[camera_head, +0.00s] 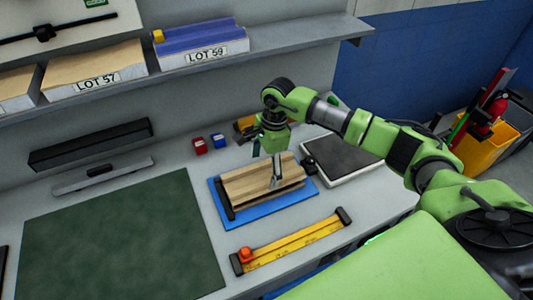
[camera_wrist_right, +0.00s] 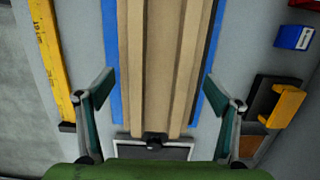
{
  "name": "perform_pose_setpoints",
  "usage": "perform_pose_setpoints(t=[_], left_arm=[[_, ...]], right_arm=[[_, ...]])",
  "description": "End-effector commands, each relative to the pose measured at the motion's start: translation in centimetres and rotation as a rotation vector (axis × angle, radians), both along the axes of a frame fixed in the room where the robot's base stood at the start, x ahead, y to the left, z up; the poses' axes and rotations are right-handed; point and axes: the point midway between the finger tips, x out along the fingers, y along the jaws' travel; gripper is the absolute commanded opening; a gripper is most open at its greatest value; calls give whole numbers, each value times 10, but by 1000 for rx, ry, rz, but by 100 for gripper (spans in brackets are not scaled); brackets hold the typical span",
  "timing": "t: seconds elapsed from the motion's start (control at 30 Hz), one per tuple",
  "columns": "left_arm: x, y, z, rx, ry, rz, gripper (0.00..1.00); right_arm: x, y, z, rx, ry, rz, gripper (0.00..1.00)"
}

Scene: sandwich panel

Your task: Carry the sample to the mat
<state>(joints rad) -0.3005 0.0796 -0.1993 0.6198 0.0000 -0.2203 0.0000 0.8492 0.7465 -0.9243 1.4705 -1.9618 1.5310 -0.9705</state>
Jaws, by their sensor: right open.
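The sample looks like a pale wooden panel with raised lengthwise strips (camera_head: 250,182), lying on a blue tray (camera_head: 285,203). A dark green mat (camera_head: 120,240) lies flat to the left of the tray. My right gripper (camera_head: 275,182) points down over the right part of the sample. In the right wrist view the sample (camera_wrist_right: 157,60) runs lengthwise between the open fingers (camera_wrist_right: 156,88), which stand apart from its sides. Whether the fingertips are above or beside it I cannot tell. My left gripper is not in view.
A yellow ruler with black ends (camera_head: 292,242) lies in front of the tray. A dark-topped plate (camera_head: 342,158) stands to its right. Red (camera_head: 200,146) and blue (camera_head: 217,140) small boxes stand behind. A shelf (camera_head: 200,68) with lot boxes runs above. The mat's surface is clear.

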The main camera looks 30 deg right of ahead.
Motion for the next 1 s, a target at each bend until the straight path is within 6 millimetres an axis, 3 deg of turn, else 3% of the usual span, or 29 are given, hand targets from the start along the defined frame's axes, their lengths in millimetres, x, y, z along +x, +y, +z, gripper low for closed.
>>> perform_pose_setpoints(t=[0.4, 0.57, 0.6, 0.67, 0.7, 0.73, 1.0], left_arm=[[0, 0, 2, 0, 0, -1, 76], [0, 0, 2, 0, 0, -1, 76], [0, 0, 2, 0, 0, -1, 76], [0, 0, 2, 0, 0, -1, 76], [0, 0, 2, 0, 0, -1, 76], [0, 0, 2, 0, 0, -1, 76], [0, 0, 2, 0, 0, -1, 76]], right_arm=[[0, 1, -9, -1, 0, 1, 84], [0, 1, -9, 0, 0, 1, 42], [0, 1, -9, 0, 0, 1, 39], [0, 1, -9, 0, 0, 1, 39], [0, 1, -9, 0, 0, 1, 52], [0, 1, -9, 0, 0, 1, 44], [0, 1, -8, 0, 0, 1, 43]])
